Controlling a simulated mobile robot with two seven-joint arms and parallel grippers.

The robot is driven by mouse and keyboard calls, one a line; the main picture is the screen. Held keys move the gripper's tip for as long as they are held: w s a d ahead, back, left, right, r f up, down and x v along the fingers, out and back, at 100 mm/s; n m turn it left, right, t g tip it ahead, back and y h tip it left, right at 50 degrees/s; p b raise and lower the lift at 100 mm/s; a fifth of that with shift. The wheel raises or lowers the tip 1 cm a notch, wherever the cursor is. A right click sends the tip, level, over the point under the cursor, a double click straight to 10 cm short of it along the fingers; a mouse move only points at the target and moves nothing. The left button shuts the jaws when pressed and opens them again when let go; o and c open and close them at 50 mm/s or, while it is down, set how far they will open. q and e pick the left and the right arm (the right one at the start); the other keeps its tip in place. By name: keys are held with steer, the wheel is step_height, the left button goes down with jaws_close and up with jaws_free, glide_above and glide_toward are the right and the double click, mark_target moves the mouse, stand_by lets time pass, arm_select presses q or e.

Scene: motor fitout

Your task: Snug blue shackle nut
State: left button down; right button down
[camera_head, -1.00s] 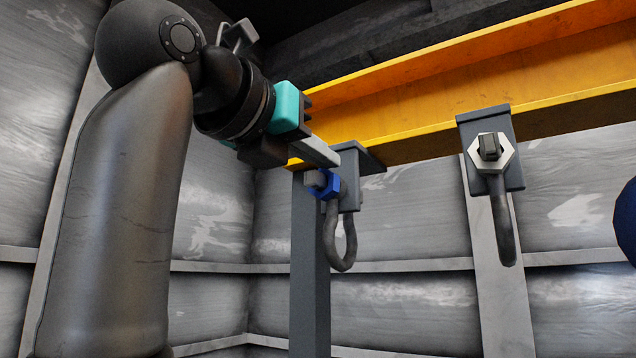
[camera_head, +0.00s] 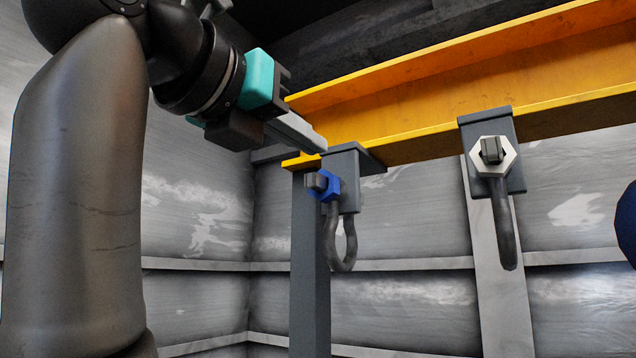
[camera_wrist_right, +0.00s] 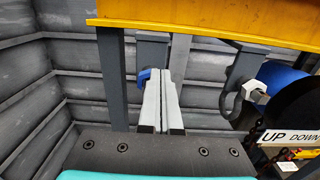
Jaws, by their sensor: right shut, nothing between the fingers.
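The blue shackle nut (camera_head: 331,187) sits on the square-ended bolt of the left shackle (camera_head: 346,240), which hangs from a grey bracket (camera_head: 347,163) under the yellow beam. My right gripper (camera_head: 320,147) is shut and empty. In the head view its fingertips are just above the nut, near the bracket's top, apart from the nut. In the right wrist view the shut fingers (camera_wrist_right: 179,40) point toward the bracket, and they partly hide the blue nut (camera_wrist_right: 143,76) to their left. Whether the nut is tight cannot be seen. My left gripper is not in view.
The yellow beam (camera_head: 450,105) runs just above and behind the brackets. A second shackle with a pale hex nut (camera_head: 507,157) hangs to the right. A grey post (camera_head: 309,270) stands below the beam. A dark blue rounded thing (camera_head: 628,222) is at the right edge.

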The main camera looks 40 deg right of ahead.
steer(key=shift+v, duration=1.1)
steer(key=shift+f, duration=0.1)
